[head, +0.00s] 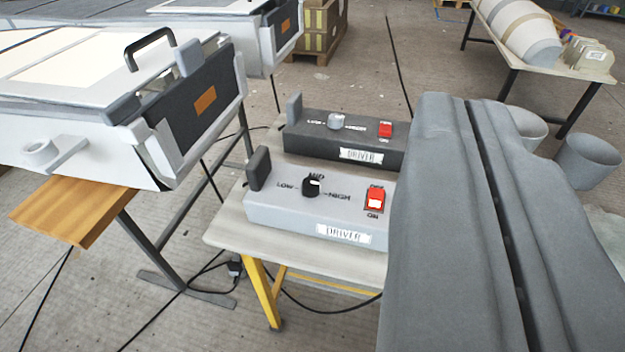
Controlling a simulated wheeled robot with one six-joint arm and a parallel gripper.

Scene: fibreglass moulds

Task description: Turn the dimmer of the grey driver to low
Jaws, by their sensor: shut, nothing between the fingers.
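The light grey driver (270,212) sits at the front of a small table, with a "DRIVER" label on its front. Its black dimmer knob (311,187) stands between LOW on the left, MID above and HIGH on the right. A pale mark shows on the knob's upper right; its exact setting is too small to read. A red rocker switch (375,199) marked OFF and ON is right of the knob. My gripper (467,100) is shut and empty, large at the right. It appears apart from the knob and hides the drivers' right ends.
A dark grey driver (300,143) with a pale knob (337,121) and red switch (386,130) stands just behind. The pale table (228,228) has yellow legs. A large white mould unit (80,140) is at left. Buckets (588,160) stand at right; cables cross the floor.

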